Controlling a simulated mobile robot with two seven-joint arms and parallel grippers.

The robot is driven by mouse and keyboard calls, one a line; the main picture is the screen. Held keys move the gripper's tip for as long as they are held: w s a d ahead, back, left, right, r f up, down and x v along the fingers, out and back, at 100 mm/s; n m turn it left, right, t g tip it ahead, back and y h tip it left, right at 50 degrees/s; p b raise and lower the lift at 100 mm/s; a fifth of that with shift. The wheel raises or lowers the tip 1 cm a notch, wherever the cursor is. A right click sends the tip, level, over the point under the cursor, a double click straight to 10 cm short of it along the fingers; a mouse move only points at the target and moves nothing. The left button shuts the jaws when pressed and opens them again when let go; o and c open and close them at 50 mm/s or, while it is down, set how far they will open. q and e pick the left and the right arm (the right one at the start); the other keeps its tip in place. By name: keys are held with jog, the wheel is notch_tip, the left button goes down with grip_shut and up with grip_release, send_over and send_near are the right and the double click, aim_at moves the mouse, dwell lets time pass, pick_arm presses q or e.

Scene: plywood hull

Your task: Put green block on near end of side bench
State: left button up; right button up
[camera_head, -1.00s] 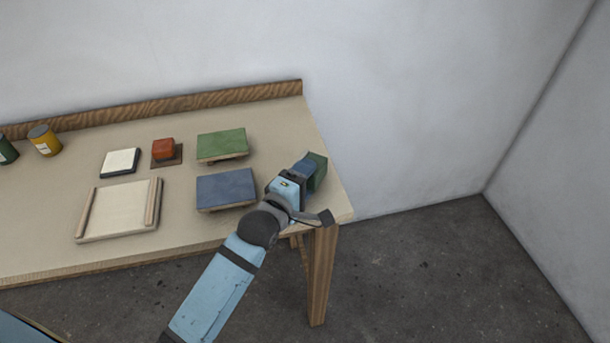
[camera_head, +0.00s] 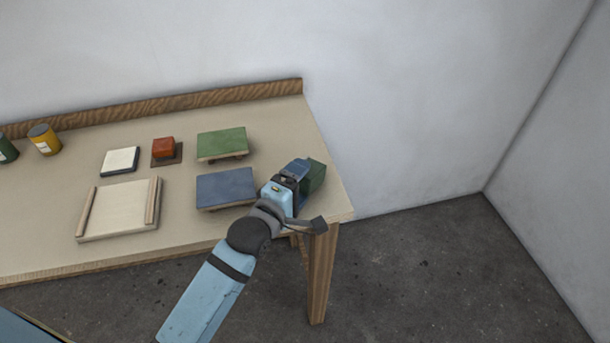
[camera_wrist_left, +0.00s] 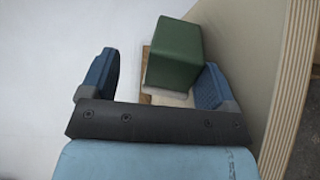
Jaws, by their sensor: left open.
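The green block (camera_head: 314,176) sits at the right end of the bench (camera_head: 290,126), just beyond my left gripper (camera_head: 299,172). In the left wrist view the green block (camera_wrist_left: 175,55) is ahead of the open fingers of the left gripper (camera_wrist_left: 158,80), close to the right finger, with a wide gap to the left finger. It appears to rest on a small pale and wooden piece, partly hidden. The gripper holds nothing. My right gripper is not in view.
A green-topped board (camera_head: 222,144) and a blue-topped board (camera_head: 226,188) lie left of the gripper. Farther left are a red block (camera_head: 163,148), a white-topped block (camera_head: 120,160), a pale tray (camera_head: 118,211) and a yellow can (camera_head: 44,140). A wall stands behind.

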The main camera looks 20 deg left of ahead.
pick_arm(q)
jog(key=v, duration=0.9)
jog(key=shift+s+r, duration=0.2)
jog(key=o, duration=0.3)
jog(key=f+v, duration=0.1)
jog(key=v, duration=1.2)
jog(key=shift+s+r, duration=0.4)
